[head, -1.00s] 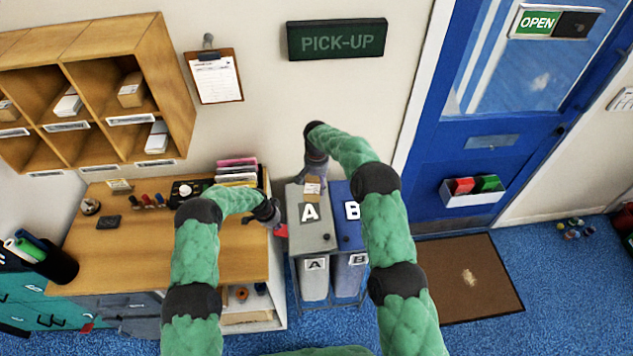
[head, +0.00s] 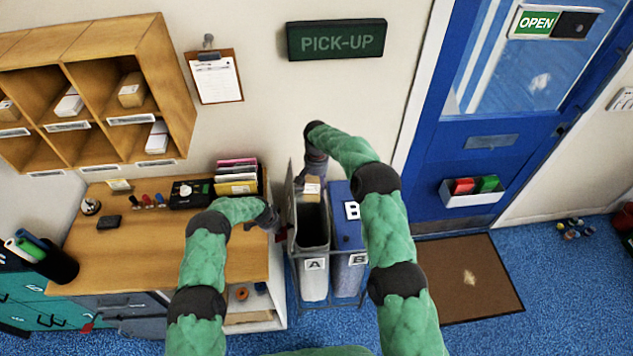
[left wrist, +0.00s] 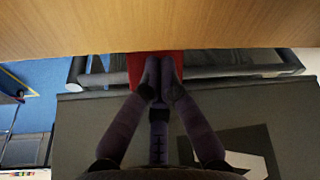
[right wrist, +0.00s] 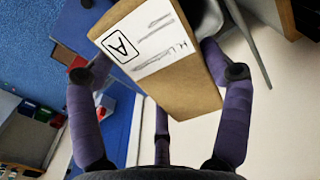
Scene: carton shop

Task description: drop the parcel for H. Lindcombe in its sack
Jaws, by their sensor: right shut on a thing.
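The parcel, a brown carton (right wrist: 190,95) with a white label, shows a boxed A and a partly readable "H. Lin…" in the right wrist view. My right gripper (head: 314,174) is shut on it and holds it (head: 312,188) above the back of sack A (head: 314,284). Sack A's grey lid (head: 291,208) is raised at the left, and its dark opening (head: 313,222) shows. My left gripper (head: 277,227) is beside the lid; its fingers (left wrist: 158,75) are together at the lid's red tab (left wrist: 136,66). The lid's A plate (left wrist: 247,163) is partly in the left wrist view.
Sack B (head: 350,277) stands right of sack A under a shut blue lid (head: 346,226), in the same frame. A wooden counter (head: 150,245) is close on the left. The wall is behind; a brown mat (head: 466,280) lies right.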

